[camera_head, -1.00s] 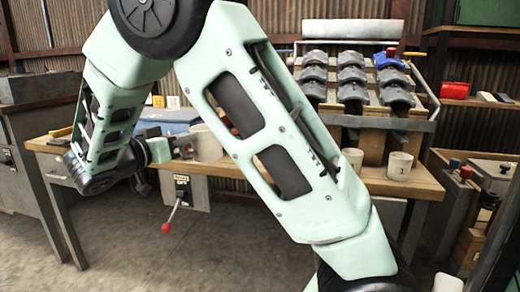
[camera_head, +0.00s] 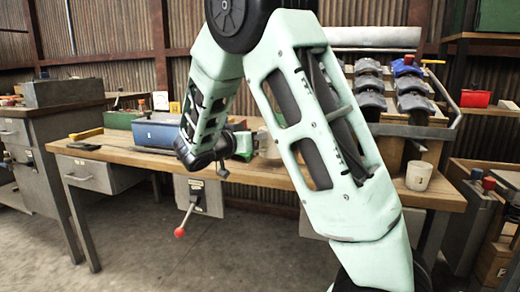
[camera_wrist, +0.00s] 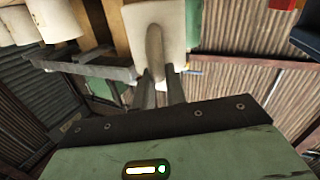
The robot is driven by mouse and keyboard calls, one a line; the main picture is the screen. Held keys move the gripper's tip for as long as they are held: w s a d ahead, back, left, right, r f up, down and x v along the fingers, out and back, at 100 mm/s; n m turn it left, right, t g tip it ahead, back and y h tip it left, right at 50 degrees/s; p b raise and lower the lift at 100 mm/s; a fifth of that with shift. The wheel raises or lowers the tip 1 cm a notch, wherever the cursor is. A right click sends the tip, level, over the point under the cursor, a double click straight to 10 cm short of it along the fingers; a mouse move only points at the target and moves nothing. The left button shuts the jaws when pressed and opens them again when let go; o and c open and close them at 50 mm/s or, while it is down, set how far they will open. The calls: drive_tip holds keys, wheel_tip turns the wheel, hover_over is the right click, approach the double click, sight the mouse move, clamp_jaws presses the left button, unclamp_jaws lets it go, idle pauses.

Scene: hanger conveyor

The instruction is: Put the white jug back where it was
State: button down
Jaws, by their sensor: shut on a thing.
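The white jug (camera_wrist: 175,20) is at the top middle of the wrist view, with its handle towards my gripper (camera_wrist: 160,75). The two fingers are shut on the handle. In the head view, my gripper (camera_head: 255,144) is over the workbench (camera_head: 270,178), left of my own arm link. The jug (camera_head: 269,146) shows there only as a pale patch, partly hidden by that link. I cannot tell whether its base touches the bench.
A white cup (camera_head: 419,175) stands on the bench at right, before a sloped rack of dark curved pieces (camera_head: 411,103). A blue box (camera_head: 163,132) is on the bench at left. More white vessels (camera_wrist: 55,20) show in the wrist view. A red-knobbed lever (camera_head: 180,232) sticks out below the bench front.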

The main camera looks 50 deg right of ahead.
drive_tip(key=shift+d, duration=0.25)
drive_tip(key=shift+d+f+b, duration=0.3)
drive_tip(key=shift+f, duration=0.6)
drive_tip(key=shift+d+f+b, duration=0.3)
drive_tip(key=shift+f, duration=0.6)
drive_tip(key=c, duration=1.4)
unclamp_jaws()
drive_tip(key=shift+c, duration=0.2)
drive_tip(key=a+p, duration=0.1)
drive_tip(key=a, duration=1.1)
drive_tip(key=shift+r+p, duration=0.35)
drive_tip(key=shift+a+f, duration=0.1)
